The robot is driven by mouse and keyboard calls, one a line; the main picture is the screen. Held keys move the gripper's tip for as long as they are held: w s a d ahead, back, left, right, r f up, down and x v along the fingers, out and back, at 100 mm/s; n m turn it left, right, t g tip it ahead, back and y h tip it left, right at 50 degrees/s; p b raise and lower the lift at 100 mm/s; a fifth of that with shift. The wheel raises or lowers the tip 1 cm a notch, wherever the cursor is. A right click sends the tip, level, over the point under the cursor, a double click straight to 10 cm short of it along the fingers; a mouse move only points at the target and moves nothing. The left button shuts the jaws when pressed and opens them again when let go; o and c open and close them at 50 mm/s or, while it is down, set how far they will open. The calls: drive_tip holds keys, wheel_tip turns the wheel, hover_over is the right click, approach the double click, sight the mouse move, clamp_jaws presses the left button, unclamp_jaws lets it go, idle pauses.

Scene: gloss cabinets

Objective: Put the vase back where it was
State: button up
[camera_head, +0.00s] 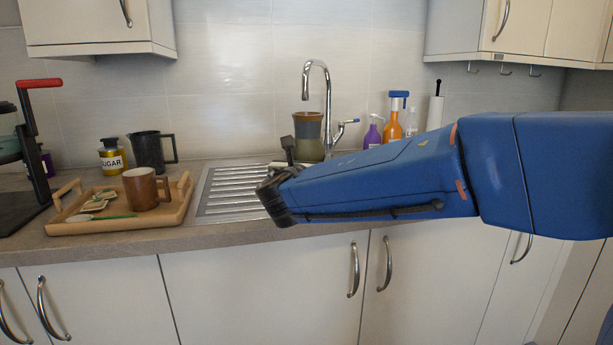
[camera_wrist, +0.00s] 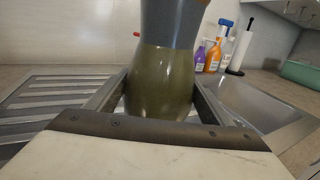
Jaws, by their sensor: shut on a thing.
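The vase (camera_head: 308,135) is upright, with a brown rim, a grey-blue band and an olive-green lower body. In the head view it is behind the end of my arm, below the tap's spout, and its base is partly hidden. In the wrist view the vase (camera_wrist: 163,75) stands between the two fingers of my gripper (camera_wrist: 160,100), which is shut on its lower body. The vase is over the sink area, by the ridged drainer (camera_head: 232,190). I cannot tell whether its base touches the surface.
The chrome tap (camera_head: 328,95) rises close behind the vase. Purple (camera_head: 373,132) and orange (camera_head: 392,122) bottles and a paper roll (camera_head: 435,112) stand right of it. A wooden tray (camera_head: 115,225) with a brown mug (camera_head: 141,188) is at left. The left part of the drainer is clear.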

drive_tip(key=shift+f, duration=2)
drive_tip(key=shift+f, duration=0.1)
drive_tip(key=o, duration=1.7)
drive_tip(key=shift+s, duration=0.15)
drive_tip(key=s, duration=0.4)
drive_tip(key=s+a, duration=0.1)
drive_tip(key=s, duration=0.6)
drive_tip(key=shift+s+a, duration=0.15)
drive_tip(key=shift+s, duration=0.15)
drive_tip(key=shift+s, duration=0.15)
